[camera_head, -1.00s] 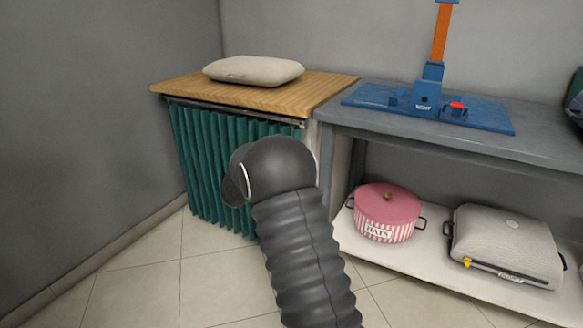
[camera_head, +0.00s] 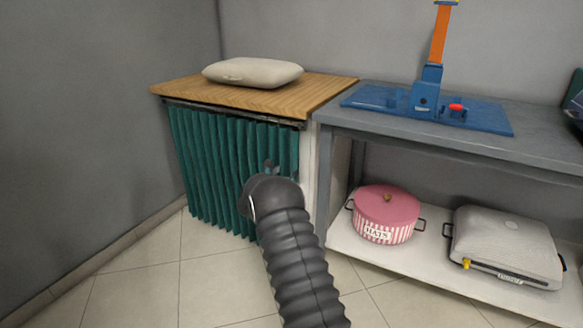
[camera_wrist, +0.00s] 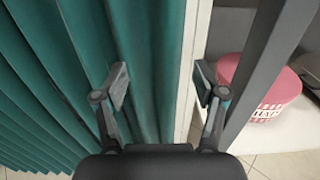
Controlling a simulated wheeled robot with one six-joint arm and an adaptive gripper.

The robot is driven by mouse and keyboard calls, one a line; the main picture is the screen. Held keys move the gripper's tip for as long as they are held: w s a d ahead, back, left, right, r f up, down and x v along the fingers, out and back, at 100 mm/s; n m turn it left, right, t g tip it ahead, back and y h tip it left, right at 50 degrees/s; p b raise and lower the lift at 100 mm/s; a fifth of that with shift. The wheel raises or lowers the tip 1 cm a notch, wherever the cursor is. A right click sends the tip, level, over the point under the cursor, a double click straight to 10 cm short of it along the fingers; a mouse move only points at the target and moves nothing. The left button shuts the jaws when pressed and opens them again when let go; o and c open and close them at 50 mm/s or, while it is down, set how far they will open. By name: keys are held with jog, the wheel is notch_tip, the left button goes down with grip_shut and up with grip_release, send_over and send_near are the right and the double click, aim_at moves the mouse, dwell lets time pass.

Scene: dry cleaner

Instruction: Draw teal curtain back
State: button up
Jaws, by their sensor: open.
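The teal curtain (camera_head: 212,165) hangs in pleats from a rail under the wooden top and covers the front of the cabinet. In the wrist view the curtain (camera_wrist: 60,80) fills the left and middle, its right edge beside a pale upright post (camera_wrist: 190,70). My gripper (camera_wrist: 163,88) is open and empty there. Its left finger is in front of the curtain near the right edge, and its right finger is to the right of the post. In the head view my gripper (camera_head: 271,168) is in front of the curtain's right part, its fingers mostly hidden behind my wrist.
A grey cushion (camera_head: 253,72) lies on the wooden top (camera_head: 320,88). To the right, a grey table (camera_head: 480,143) bears a blue and orange device (camera_head: 428,100). A pink pot (camera_head: 385,215) and a grey case (camera_head: 505,248) sit on its lower shelf. Tiled floor in front is clear.

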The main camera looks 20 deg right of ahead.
aim_at(291, 167)
jog(key=shift+x, duration=2.9)
grip_shut()
